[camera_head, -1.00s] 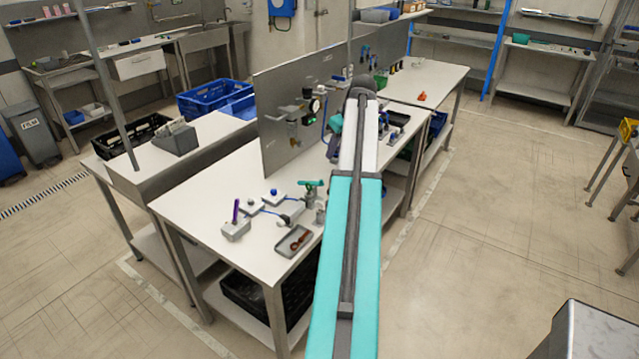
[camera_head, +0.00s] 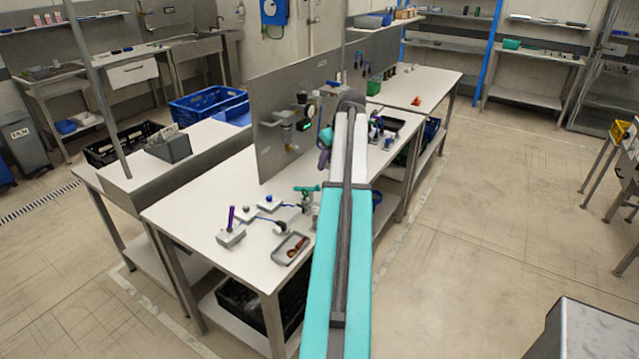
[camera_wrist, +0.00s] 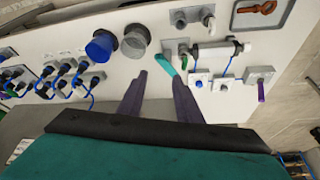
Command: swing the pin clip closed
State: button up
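My gripper (camera_wrist: 161,80) is open, with two purple fingers apart and nothing between them. It hangs above the workbench (camera_head: 185,210); in the head view it is mostly hidden behind my arm. Beyond the fingertips in the wrist view are a teal lever (camera_wrist: 165,63) and a green part (camera_wrist: 184,60). The purple-lever fixture also shows in the head view (camera_head: 231,237). I cannot tell which part is the pin clip or its state.
A grey tray (camera_head: 277,258) holding a brown-orange piece lies near the bench's front edge. An upright grey panel (camera_head: 272,130) stands behind the fixtures.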

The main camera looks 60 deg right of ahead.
aim_at(318, 186)
jog(key=shift+p+x, duration=1.95)
jog(key=shift+x, duration=4.3)
jog(key=shift+a, duration=0.1)
jog(key=shift+s, duration=0.1)
grip_shut()
